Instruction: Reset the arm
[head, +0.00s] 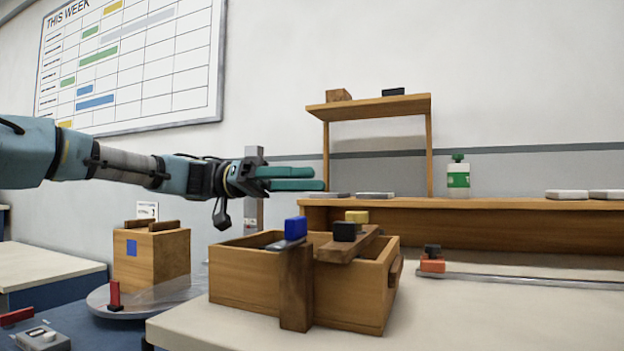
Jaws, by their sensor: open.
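My arm reaches in from the left edge in the head view, stretched out level. My gripper (322,178) is at its end, pointing right, with two teal fingers a small gap apart and nothing seen between them. It hangs in the air above the back of an open wooden box (250,289) and in front of the wall. It touches nothing that I can see.
Blue (295,228), black (345,232) and yellow (357,216) blocks sit on or at the box. A wooden shelf (380,106) stands right of my gripper. A smaller wooden box (152,262) is on a round plate (180,292). An orange slider (432,265) sits at a rail.

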